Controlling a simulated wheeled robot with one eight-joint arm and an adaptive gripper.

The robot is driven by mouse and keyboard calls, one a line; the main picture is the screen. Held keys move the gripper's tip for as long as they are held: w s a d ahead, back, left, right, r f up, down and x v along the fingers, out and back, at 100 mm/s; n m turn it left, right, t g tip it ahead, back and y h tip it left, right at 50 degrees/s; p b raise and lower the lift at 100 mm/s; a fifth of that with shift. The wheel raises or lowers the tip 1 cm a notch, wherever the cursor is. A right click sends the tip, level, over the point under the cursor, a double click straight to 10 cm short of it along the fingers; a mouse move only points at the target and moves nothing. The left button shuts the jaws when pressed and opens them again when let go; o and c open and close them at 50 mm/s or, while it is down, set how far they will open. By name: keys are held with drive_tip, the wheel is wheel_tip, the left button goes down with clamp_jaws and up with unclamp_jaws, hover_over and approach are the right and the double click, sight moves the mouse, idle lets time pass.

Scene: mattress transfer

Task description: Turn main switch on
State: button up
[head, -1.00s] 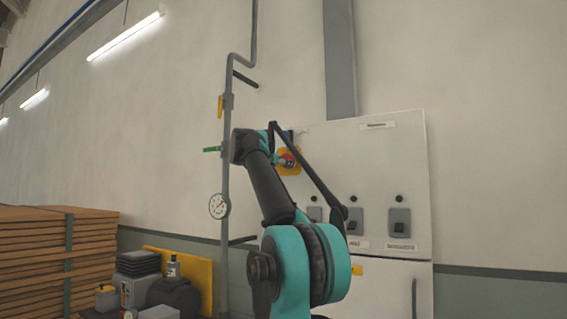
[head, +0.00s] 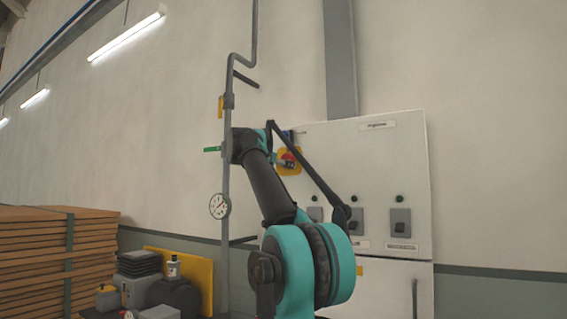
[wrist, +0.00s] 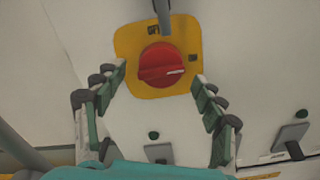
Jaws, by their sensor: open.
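The main switch is a red rotary knob (wrist: 160,64) on a yellow plate (wrist: 125,42), seen in the wrist view. The knob's white mark points to the right, towards a small dark label (wrist: 192,57) on the plate's right edge. An "OFF" label (wrist: 153,29) is at the plate's top. My gripper (wrist: 159,82) is open and empty, with one finger on each side of the knob's lower part, apart from it. In the head view the red knob (head: 289,160) shows beside my wrist, partly covered by my arm.
The white cabinet (head: 365,150) carries more switches, such as a grey rocker switch (head: 400,222) at right, below a green lamp (head: 399,198). A grey pipe (head: 227,170) with a gauge (head: 219,206) runs left of my arm. Stacked boards (head: 35,260) stand far left.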

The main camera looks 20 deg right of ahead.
drive_tip(key=v, duration=1)
drive_tip(key=shift+s, duration=0.2)
drive_tip(key=shift+a, duration=0.1)
drive_tip(key=s+f+m+g+y, duration=0.35)
drive_tip(key=f+m, duration=0.25)
drive_tip(key=f, duration=1.7)
drive_tip(key=s+f+m+g+y, duration=0.2)
drive_tip(key=s+f+m+y, duration=0.3)
drive_tip(key=f, duration=1.8)
drive_tip(key=s+a+f+m+y, duration=0.2)
drive_tip(key=s+a+f+m, duration=0.1)
drive_tip(key=s+f, duration=0.4)
drive_tip(key=s+a+f+m+g+y, duration=0.1)
drive_tip(key=s+a+f+m, duration=0.2)
drive_tip(key=s+f, duration=0.4)
drive_tip(key=s+a+f+m+y, duration=0.2)
drive_tip(key=s+f, duration=0.6)
drive_tip(key=f, duration=0.8)
drive_tip(key=a+m, duration=0.2)
drive_tip(key=a, duration=0.1)
drive_tip(key=shift+f+y, duration=0.35)
drive_tip(key=shift+f, duration=0.05)
drive_tip(key=shift+a, duration=0.1)
drive_tip(key=shift+c, duration=0.6)
